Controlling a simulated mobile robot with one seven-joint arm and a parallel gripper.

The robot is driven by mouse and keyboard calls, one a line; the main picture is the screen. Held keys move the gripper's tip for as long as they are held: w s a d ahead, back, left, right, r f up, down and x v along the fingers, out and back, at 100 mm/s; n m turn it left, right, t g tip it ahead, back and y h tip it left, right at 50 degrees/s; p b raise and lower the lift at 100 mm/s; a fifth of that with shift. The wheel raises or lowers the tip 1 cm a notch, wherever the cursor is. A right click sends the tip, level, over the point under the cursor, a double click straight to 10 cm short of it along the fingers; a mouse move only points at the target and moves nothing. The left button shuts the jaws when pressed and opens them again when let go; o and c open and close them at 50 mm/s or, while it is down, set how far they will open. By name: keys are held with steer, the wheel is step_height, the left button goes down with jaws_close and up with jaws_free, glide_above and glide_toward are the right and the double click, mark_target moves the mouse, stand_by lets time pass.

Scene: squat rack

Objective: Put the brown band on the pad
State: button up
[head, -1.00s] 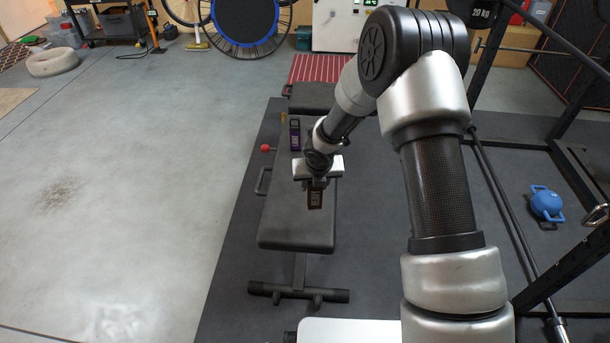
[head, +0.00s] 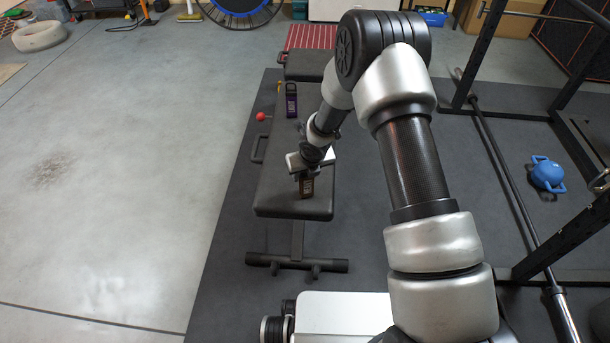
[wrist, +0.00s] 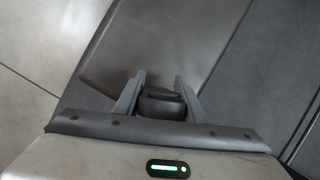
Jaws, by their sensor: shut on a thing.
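The brown band (head: 306,187) is a small dark brown piece with a pale marking, below my gripper (head: 305,175) in the head view. My gripper is shut on it. In the wrist view the band (wrist: 161,103) is a dark rounded shape between the two fingers of my gripper (wrist: 160,95). The long black bench pad (head: 270,195) lies below, and the band shows over its near part. I cannot tell whether the band touches the pad. In the wrist view the end of the pad (wrist: 150,50) shows beyond the fingers.
A purple-labelled dark band (head: 291,100) is farther up the bench, with a red knob (head: 262,116) at its left side. A shorter black seat pad (head: 306,66) is behind.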

steer(key=shift+r, duration=0.1)
steer(key=o, duration=1)
steer(key=p+v, duration=0.3)
steer(key=v, duration=0.9)
steer(key=shift+r+p, duration=0.15)
steer(key=shift+p, duration=0.25)
